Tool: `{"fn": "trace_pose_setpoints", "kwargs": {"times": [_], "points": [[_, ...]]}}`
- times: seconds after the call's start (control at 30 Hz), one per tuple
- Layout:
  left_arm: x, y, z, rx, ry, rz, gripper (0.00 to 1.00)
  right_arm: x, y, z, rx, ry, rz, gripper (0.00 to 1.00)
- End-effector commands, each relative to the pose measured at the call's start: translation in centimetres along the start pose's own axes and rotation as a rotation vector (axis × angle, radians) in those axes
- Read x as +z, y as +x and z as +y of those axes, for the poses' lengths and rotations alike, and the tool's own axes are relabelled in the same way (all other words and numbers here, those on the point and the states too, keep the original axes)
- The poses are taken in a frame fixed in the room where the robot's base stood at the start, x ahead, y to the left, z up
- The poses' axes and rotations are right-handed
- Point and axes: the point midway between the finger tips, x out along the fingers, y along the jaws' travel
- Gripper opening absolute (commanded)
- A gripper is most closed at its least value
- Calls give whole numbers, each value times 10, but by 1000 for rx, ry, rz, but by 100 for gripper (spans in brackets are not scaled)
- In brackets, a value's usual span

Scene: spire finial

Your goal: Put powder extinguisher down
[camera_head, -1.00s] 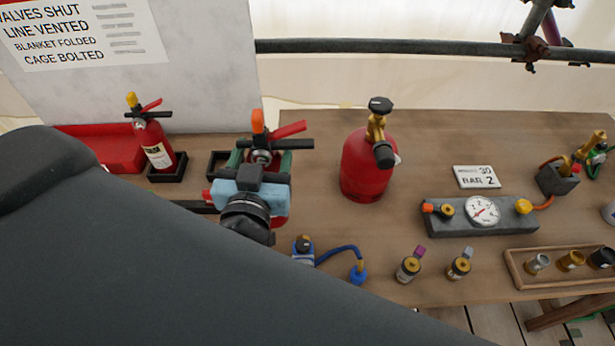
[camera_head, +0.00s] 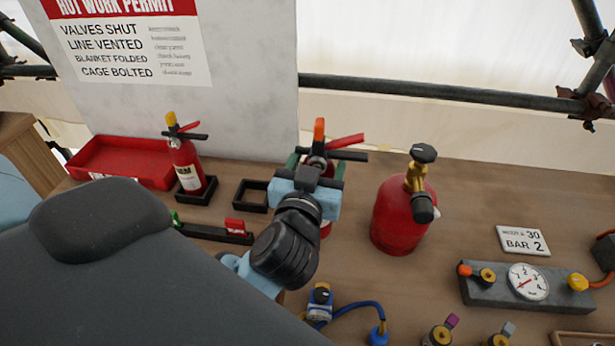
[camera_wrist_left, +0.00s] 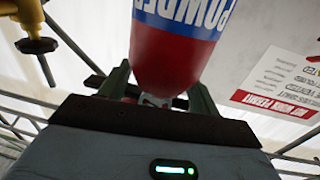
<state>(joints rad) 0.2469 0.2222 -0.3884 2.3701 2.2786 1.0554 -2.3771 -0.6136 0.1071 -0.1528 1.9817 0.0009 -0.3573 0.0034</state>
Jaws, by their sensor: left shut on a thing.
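The powder extinguisher (camera_head: 325,228) is red with an orange tip and a red lever, mostly hidden behind my wrist in the head view. My left gripper (camera_head: 314,166) is shut on it, with green fingers on either side. In the left wrist view the extinguisher's red body (camera_wrist_left: 172,62) shows a blue and white label reading "POWD", between the fingers of my left gripper (camera_wrist_left: 158,95). An empty black square holder (camera_head: 240,203) lies on the bench left of the held extinguisher. I cannot tell whether its base touches the bench. My right gripper is out of view.
A yellow-tipped extinguisher (camera_head: 186,163) stands in another black holder, beside a red tray (camera_head: 115,160). A red gas cylinder (camera_head: 392,222) stands close right of my gripper. A gauge block (camera_head: 535,288), a sign (camera_head: 523,241) and a blue hose (camera_head: 355,308) lie further right and in front.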

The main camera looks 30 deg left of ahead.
Motion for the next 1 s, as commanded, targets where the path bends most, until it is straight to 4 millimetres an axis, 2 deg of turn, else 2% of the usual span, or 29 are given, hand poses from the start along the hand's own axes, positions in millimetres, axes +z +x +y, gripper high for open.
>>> {"fn": "trace_pose_setpoints", "kwargs": {"times": [0.1, 0.3, 0.67, 0.87, 1.0], "points": [[-2, 23, 6, -1, -4, 9, 0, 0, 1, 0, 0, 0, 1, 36], [1, 48, 12, 0, -3, 8, 0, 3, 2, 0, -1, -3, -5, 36], [1, 55, 14, 0, -2, 9, 0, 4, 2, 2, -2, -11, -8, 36], [3, 67, 17, -1, -3, 8, 0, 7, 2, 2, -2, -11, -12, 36], [17, 67, 18, 0, -3, 2, 0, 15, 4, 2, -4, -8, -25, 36]]}}
